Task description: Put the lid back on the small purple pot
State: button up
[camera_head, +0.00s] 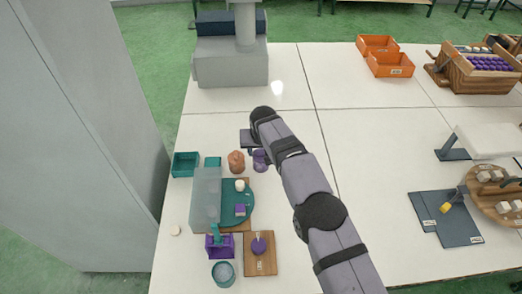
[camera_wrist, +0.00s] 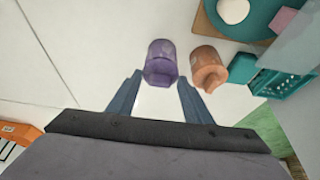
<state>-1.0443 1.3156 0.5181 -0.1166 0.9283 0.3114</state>
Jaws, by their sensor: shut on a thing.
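The small purple pot (camera_wrist: 160,51) stands on the white table in front of my fingers in the wrist view. It also shows below my gripper (camera_head: 250,140) in the head view (camera_head: 261,166). A darker purple piece, which looks like its lid (camera_wrist: 160,78), is between the tips of my gripper (camera_wrist: 160,80), at the pot's top end. My gripper is shut on this lid. I cannot tell whether the lid touches the pot or is slightly above it.
A brown vase-like piece (camera_head: 236,162) stands close beside the pot, with teal containers (camera_head: 185,164) beyond it. A teal round tray (camera_head: 246,214), a clear grey panel (camera_head: 205,198) and a wooden board (camera_head: 261,268) with a purple round item are nearby.

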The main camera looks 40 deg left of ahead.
dwell(0.4)
jog(key=o, duration=1.6)
jog(key=shift+r, duration=0.1)
jog(key=shift+r+p, duration=2.3)
jog(key=shift+r, duration=1.1)
grip_shut()
jog(key=shift+f, duration=0.35)
jog(key=shift+f+b, duration=0.35)
jog(key=shift+b, duration=0.05)
